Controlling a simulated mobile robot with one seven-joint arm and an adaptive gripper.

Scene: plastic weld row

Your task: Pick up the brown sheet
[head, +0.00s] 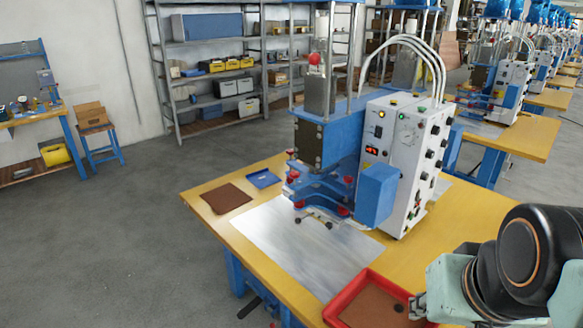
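A dark brown sheet (227,198) lies flat on the left part of the yellow table (205,184), left of a small blue tray. More brown material (372,306), lighter in tone, lies inside a red tray (338,291) at the table's front edge. My gripper (416,306) is at the lower right, at the right side of the red tray and far from the dark brown sheet. Only a small part of its fingers shows beside my arm, so I cannot tell whether it is open or holds anything.
A blue and white welding machine (402,165) stands mid-table, behind a bare metal plate (290,245). The small blue tray (263,178) lies between the brown sheet and the machine. Shelves (215,75) stand at the back wall. The floor left of the table is clear.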

